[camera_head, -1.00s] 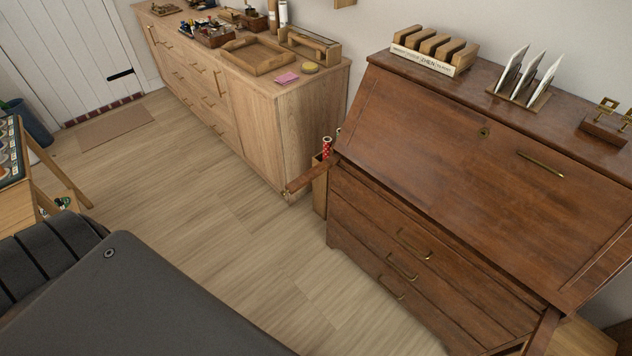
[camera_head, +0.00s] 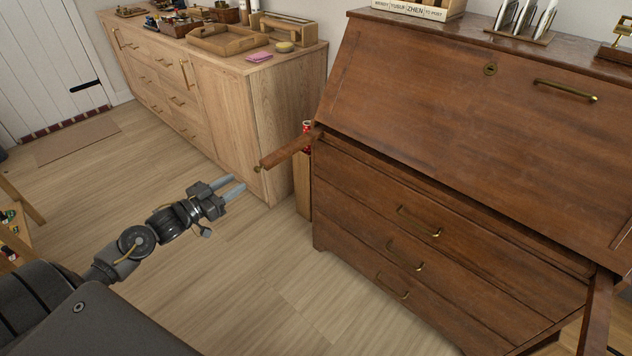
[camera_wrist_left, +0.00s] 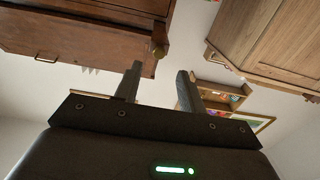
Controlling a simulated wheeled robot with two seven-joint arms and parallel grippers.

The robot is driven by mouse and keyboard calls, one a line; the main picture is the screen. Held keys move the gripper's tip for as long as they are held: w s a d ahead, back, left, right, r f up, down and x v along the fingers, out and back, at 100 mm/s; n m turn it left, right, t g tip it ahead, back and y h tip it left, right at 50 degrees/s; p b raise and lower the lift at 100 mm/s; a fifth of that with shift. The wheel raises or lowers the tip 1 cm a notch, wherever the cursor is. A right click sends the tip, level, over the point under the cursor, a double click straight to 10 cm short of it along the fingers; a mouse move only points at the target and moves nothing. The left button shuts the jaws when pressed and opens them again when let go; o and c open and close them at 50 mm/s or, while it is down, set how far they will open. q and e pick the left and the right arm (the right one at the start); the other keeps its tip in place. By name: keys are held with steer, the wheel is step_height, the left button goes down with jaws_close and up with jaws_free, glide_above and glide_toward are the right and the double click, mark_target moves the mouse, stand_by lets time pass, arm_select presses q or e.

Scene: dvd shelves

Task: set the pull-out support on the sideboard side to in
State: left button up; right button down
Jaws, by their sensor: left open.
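The pull-out support on the sideboard side (camera_head: 288,151) is a brown wooden bar sticking out from the left of the writing desk (camera_head: 440,110), with a small brass knob (camera_head: 257,168) at its end. My left gripper (camera_head: 241,184) is open and empty, just left of and below the knob in the head view, apart from it. In the left wrist view, the gripper's fingers (camera_wrist_left: 158,82) stand spread, with the knob (camera_wrist_left: 159,50) beyond them near the left finger. The desk shows upside down at upper left there. My right gripper is not in view.
The light wooden sideboard (camera_head: 250,115) stands close behind the support, with trays on top. A second support (camera_head: 597,315) sticks out at the desk's right. A narrow wooden bin (camera_head: 302,185) with a red roll stands between desk and sideboard. The floor in front is clear.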

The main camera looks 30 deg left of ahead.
mark_target(255, 170)
arm_select(q)
steer(key=x, duration=0.9)
steer(key=shift+w+d+r+b, duration=0.1)
steer(key=shift+w+r+b, duration=0.1)
steer(key=shift+b, duration=0.1)
steer(key=shift+w+d+f, duration=0.1)
steer(key=shift+w+d, duration=0.15)
steer(key=shift+w, duration=0.45)
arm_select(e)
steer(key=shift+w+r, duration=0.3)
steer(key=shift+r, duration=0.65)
arm_select(q)
steer(key=shift+c, duration=0.2)
jaws_close()
